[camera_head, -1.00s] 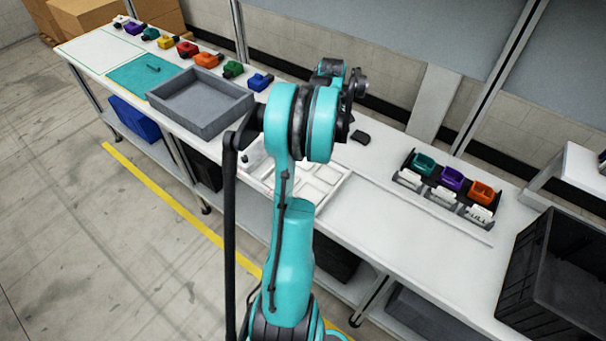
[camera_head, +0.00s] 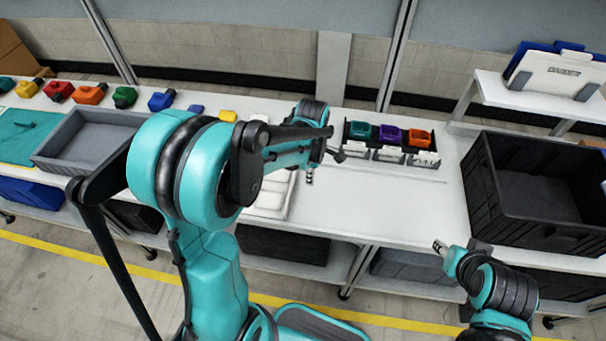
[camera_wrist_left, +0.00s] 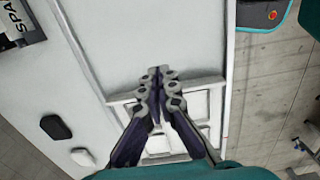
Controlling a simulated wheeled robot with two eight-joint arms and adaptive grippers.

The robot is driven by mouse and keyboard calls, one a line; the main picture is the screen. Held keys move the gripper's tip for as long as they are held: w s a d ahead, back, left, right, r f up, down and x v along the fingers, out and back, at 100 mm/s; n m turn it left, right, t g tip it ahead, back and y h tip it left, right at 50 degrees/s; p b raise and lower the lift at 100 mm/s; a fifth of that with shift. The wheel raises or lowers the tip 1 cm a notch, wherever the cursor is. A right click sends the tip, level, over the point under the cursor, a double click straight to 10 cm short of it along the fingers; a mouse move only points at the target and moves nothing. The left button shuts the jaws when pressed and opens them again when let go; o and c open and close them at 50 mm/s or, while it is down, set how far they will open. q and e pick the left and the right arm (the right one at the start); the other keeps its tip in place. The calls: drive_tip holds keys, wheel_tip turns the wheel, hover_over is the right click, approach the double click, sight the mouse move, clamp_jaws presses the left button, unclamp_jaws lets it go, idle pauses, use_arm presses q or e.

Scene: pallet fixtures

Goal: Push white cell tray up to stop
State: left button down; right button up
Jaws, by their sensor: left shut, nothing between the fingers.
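The white cell tray (camera_head: 272,200) lies on the white bench, with its left part hidden behind my left arm in the head view. In the left wrist view the tray (camera_wrist_left: 209,104) shows pale compartments below and around the fingers. My left gripper (camera_head: 309,178) is shut and empty, pointing down beside the tray's right end. In the wrist view its fingertips (camera_wrist_left: 160,72) reach just past the tray's near rim; contact cannot be told. My right gripper (camera_head: 440,247) is in front of the bench, apart from the tray, its jaw opening unclear. I cannot pick out the stop for certain.
A thin rail (camera_wrist_left: 86,70) runs along the bench beside the tray. A black rack (camera_head: 390,145) holds teal, purple and orange bins. A black crate (camera_head: 545,225) stands at right, a grey tray (camera_head: 62,148) at left. The bench right of my left gripper is clear.

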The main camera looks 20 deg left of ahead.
sight(275, 189)
use_arm(q)
wheel_tip(275, 189, down, 6)
drive_tip(key=shift+f+b, duration=0.1)
drive_tip(key=shift+b, duration=0.85)
drive_tip(key=a, duration=0.3)
drive_tip(key=shift+s+a, duration=0.2)
drive_tip(key=shift+s, duration=0.15)
drive_tip(key=shift+a+r+b, duration=0.2)
drive_tip(key=shift+a+b, duration=0.1)
drive_tip(key=shift+s+a, duration=0.1)
drive_tip(key=a, duration=0.3)
drive_tip(key=s+a, duration=0.1)
drive_tip(key=a, duration=0.2)
drive_tip(key=shift+s, duration=0.2)
drive_tip(key=shift+a, duration=0.25)
